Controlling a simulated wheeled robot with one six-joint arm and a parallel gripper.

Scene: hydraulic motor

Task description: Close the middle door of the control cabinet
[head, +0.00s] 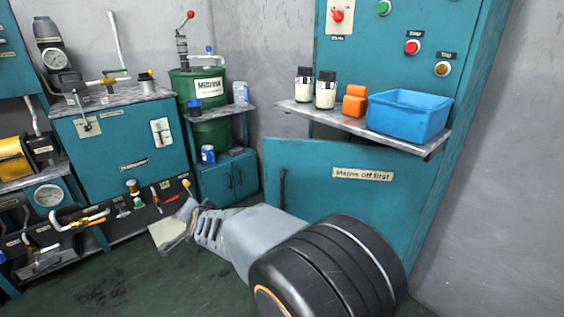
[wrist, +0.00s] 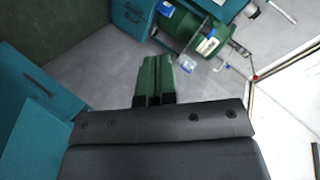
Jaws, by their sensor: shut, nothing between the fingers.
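The control cabinet (head: 460,150) is tall and teal and stands at the right of the head view. Its door (head: 330,205), labelled "Mains off first", sits below the shelf. It has a dark vertical handle (head: 283,190) near its left edge. That edge juts out left of the cabinet body, so the door looks ajar. My arm hides its lower part. My gripper (head: 180,225) is left of the door and apart from it. In the wrist view its green fingers (wrist: 155,78) are together and empty. A teal panel (wrist: 38,85) with a dark handle is at the left there.
The cabinet shelf (head: 345,122) holds two jars, an orange item and a blue bin (head: 408,115). A green drum (head: 198,90) and a small low cabinet (head: 226,177) stand in the corner. Workbenches with gauges line the left. Some green floor (head: 120,288) is clear at lower left.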

